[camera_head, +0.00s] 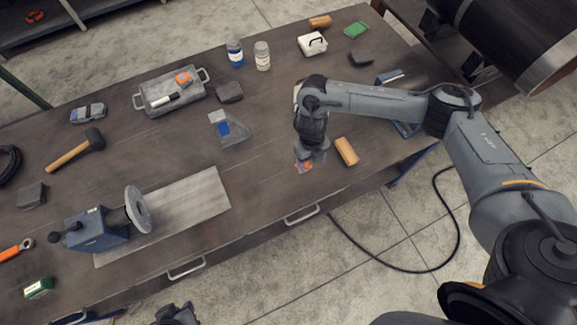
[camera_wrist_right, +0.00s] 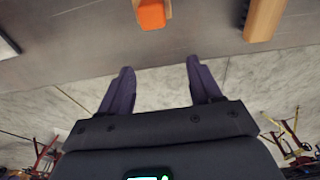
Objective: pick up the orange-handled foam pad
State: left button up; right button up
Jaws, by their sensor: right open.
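My right gripper (camera_head: 304,165) is over the front part of the bench, pointing down. It is open and empty; its two dark fingers (camera_wrist_right: 158,80) stand apart in the right wrist view. The orange-handled foam pad shows in the right wrist view as an orange block (camera_wrist_right: 151,14) on a tan base, cut by the top edge. It lies past the fingertips, roughly in line with the gap between them. In the head view the gripper mostly hides it, leaving a small orange patch. My left gripper's jaws are not in view.
A tan block (camera_head: 346,151) lies just right of the gripper and also shows in the right wrist view (camera_wrist_right: 265,18). A metal tray (camera_head: 141,103) holds another orange-topped item (camera_head: 184,78). The bench's front edge is close.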

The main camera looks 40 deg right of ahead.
jog(key=shift+t, duration=0.5)
jog(key=w+r, duration=0.1)
jog(key=w+d+r, duration=0.1)
jog(key=w+r, duration=0.1)
jog(key=shift+w+d, duration=0.1)
jog(key=shift+w, duration=0.2)
jog(key=shift+w+f+b, duration=0.15)
jog(key=shift+w+b, duration=0.25)
jog(key=shift+b, duration=0.05)
notch_tip(320, 180, down, 3)
jog(key=shift+b, duration=0.35)
jog(key=shift+f, duration=0.6)
jog(key=f, duration=0.4)
jog(key=shift+s+a+p, duration=0.2)
jog(key=shift+a+p, duration=0.1)
jog(key=shift+p, duration=0.05)
jog(key=shift+f, duration=0.7)
jog(key=c, duration=1.1)
jog(key=shift+o, duration=0.2)
